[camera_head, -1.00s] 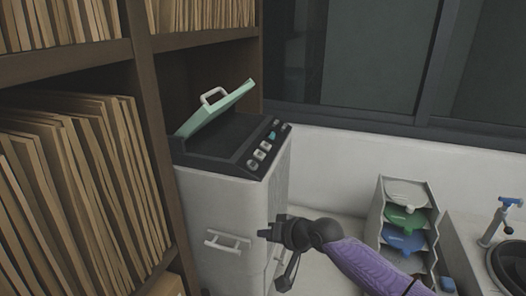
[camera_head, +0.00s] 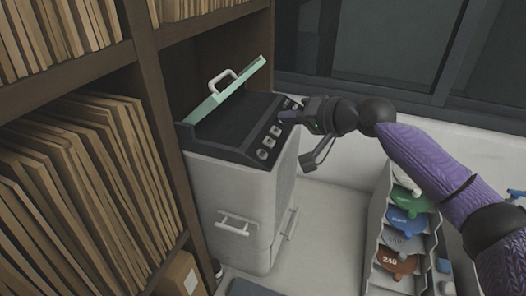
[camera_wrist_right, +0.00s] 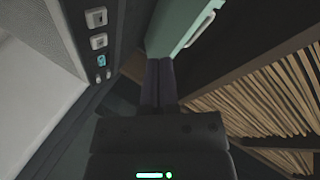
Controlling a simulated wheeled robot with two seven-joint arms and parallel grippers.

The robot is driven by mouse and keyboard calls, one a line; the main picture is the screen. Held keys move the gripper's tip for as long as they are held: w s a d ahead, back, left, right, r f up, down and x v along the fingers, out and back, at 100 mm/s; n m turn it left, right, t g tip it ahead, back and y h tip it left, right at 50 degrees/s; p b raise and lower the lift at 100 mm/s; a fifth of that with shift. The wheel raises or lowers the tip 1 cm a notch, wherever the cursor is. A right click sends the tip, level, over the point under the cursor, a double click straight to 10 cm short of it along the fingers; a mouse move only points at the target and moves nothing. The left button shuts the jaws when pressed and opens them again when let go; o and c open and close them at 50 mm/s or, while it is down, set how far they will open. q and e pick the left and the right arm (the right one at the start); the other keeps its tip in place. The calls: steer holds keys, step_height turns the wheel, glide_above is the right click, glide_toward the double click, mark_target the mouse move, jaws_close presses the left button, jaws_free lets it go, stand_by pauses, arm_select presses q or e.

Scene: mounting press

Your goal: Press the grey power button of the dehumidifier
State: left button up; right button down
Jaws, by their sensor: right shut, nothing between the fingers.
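The dehumidifier (camera_head: 235,190) is a pale grey cabinet with a black top and a raised mint-green lid (camera_head: 228,90). I cannot tell for sure which is the power button. My right gripper (camera_head: 283,116) is shut and empty over the panel's far part, hiding some buttons in the head view. In the wrist view its closed fingers (camera_wrist_right: 158,65) are beside the button row; contact is unclear.
A wooden shelf (camera_head: 162,130) packed with folders stands close on the left. A rack (camera_head: 372,240) with several coloured scoop-like pieces stands at lower right. A dark window frame (camera_head: 400,85) runs behind. The floor between cabinet and rack looks clear.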

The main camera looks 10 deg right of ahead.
mark_target(258, 150)
steer(key=f+b, duration=0.2)
steer(key=w+a+f+b, duration=0.1)
steer(key=f+b, duration=0.1)
steer(key=a+f+b, duration=0.1)
steer(key=f, duration=0.1)
steer(key=shift+w+a+f+b, duration=0.1)
steer(key=shift+w+b, duration=0.15)
steer(key=shift+b, duration=0.15)
steer(key=shift+w+a+f+b, duration=0.15)
steer(key=shift+a+f, duration=0.1)
steer(key=shift+f, duration=0.2)
steer(key=shift+w+a+f+b, duration=0.15)
steer(key=shift+a+f, duration=0.1)
steer(key=shift+f, duration=0.2)
stand_by(0.9)
steer(key=shift+w+a+f, duration=0.1)
steer(key=shift+a+f, duration=0.05)
steer(key=shift+f, duration=0.2)
steer(key=shift+a+f, duration=0.1)
steer(key=shift+f, duration=0.3)
stand_by(0.5)
steer(key=shift+r, duration=0.15)
steer(key=shift+d+r+p, duration=0.25)
steer(key=shift+r+p, duration=0.35)
steer(key=shift+r, duration=0.1)
